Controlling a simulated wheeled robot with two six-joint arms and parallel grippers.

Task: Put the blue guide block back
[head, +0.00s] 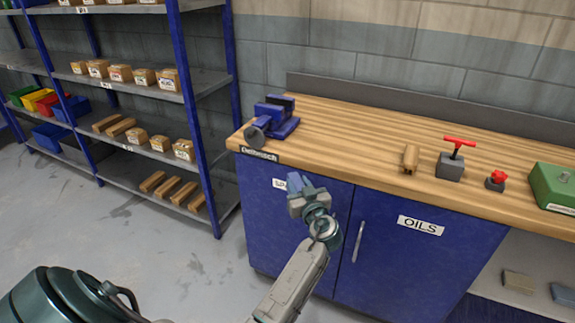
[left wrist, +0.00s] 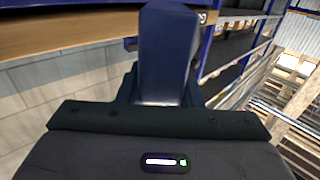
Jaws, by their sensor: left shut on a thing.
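The blue guide block (head: 294,181) is in my left gripper (head: 300,193), in front of the blue cabinet doors and below the bench top edge. In the left wrist view the block (left wrist: 166,55) stands up from between the jaws, its broad blue face towards the camera. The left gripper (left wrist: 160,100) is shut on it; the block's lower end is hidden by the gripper. My right gripper is in neither view.
The wooden bench top (head: 340,140) carries a blue vise (head: 272,118), a small wooden piece (head: 410,158), a grey block with a red T-handle (head: 452,162), a red-knobbed piece (head: 496,180) and a green box (head: 555,186). Shelves (head: 205,85) with boxes stand left.

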